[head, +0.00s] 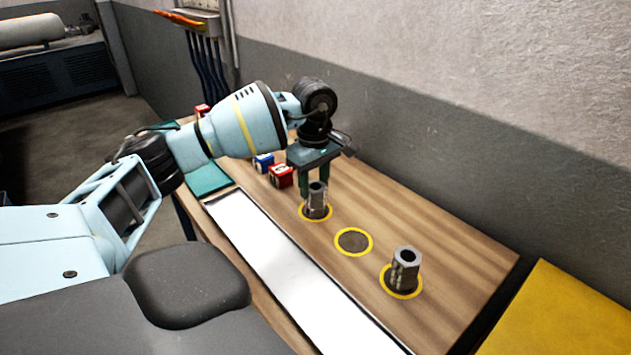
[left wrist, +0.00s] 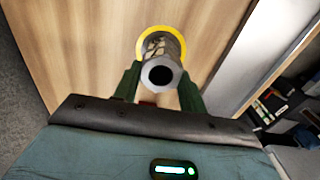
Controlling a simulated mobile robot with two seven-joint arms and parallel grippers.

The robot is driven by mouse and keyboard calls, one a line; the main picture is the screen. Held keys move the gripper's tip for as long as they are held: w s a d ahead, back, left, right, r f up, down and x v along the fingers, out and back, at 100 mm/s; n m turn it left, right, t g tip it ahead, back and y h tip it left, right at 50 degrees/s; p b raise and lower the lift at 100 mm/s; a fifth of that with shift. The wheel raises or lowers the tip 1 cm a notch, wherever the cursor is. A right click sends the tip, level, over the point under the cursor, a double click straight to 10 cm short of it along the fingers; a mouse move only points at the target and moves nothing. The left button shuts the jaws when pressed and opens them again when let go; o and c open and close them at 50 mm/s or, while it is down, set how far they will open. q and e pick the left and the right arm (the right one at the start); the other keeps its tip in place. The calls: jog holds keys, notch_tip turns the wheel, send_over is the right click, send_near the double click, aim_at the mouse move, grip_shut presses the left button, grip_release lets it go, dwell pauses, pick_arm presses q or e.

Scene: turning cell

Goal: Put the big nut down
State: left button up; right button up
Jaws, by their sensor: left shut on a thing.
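The big nut (head: 317,203) is a tall grey metal piece with a hole through its top. It stands upright at the farthest of the yellow rings (head: 303,215) on the wooden bench. My left gripper (head: 317,190) points down from above and is shut on the big nut. In the left wrist view the big nut (left wrist: 161,74) is between the green fingers, with the yellow ring (left wrist: 140,42) behind its lower end. I cannot tell whether its base touches the bench. My right gripper is not in view.
A similar grey nut (head: 405,268) stands on the nearest ring. The middle ring (head: 353,242) is empty. Red (head: 281,176) and blue (head: 263,163) boxes stand close behind the gripper. A white strip (head: 285,265) runs along the bench's front; a wall (head: 450,150) bounds the back.

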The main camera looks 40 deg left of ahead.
aim_at(314, 187)
pick_arm(q)
jog(key=shift+r, duration=0.1)
jog(key=shift+c, duration=0.2)
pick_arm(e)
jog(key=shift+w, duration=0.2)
pick_arm(q)
jog(key=shift+r, duration=0.1)
jog(key=shift+r, duration=0.25)
jog(key=r, duration=0.2)
jog(key=shift+s+d+r, duration=0.3)
jog(key=shift+r, duration=0.05)
jog(key=s+d+r+b, duration=0.1)
jog(key=s+d, duration=0.9)
jog(key=s, duration=0.1)
jog(key=shift+d+r, duration=0.15)
jog(key=shift+r, duration=0.05)
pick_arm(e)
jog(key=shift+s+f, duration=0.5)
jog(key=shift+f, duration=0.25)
pick_arm(q)
jog(key=shift+s, duration=0.1)
